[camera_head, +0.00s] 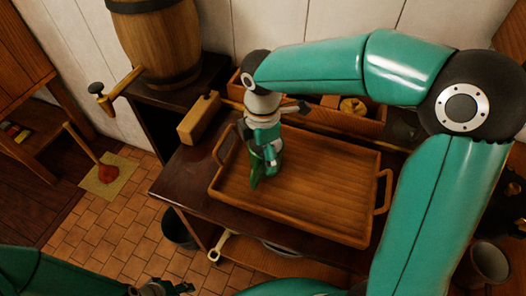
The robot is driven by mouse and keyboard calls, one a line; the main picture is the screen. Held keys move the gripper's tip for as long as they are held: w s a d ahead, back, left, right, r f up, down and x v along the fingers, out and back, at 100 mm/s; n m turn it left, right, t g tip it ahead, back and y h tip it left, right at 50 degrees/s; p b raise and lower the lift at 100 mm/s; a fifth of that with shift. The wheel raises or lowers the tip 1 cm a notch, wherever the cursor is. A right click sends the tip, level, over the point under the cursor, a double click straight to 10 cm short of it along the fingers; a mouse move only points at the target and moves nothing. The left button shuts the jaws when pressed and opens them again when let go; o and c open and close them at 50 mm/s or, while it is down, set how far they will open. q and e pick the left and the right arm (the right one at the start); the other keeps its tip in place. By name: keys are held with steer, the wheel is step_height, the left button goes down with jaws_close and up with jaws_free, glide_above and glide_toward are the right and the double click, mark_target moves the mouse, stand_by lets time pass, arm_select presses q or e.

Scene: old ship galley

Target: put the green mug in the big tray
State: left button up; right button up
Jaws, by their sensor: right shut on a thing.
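The big tray (330,205) is a brown wooden tray with a raised rim and a handle at each end, lying on a dark table. My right gripper (268,158) reaches down over the left part of the tray and is shut on the green mug (256,172). The mug is mostly hidden by the fingers; only a dark green part shows. I cannot tell whether the mug touches the tray floor. My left gripper (165,288) is at the bottom edge, partly cut off, away from the tray; its fingers are too unclear to read.
A wooden barrel (160,40) with a tap stands at the back left. A wooden block (199,118) lies left of the tray. A wooden box (350,118) with things in it stands behind the tray. The tray's middle and right are empty. A dark bucket (178,230) stands below.

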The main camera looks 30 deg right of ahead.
steer(key=shift+f, duration=0.15)
steer(key=o, duration=1.2)
step_height(320, 180, up, 12)
steer(key=p, duration=0.1)
stand_by(0.4)
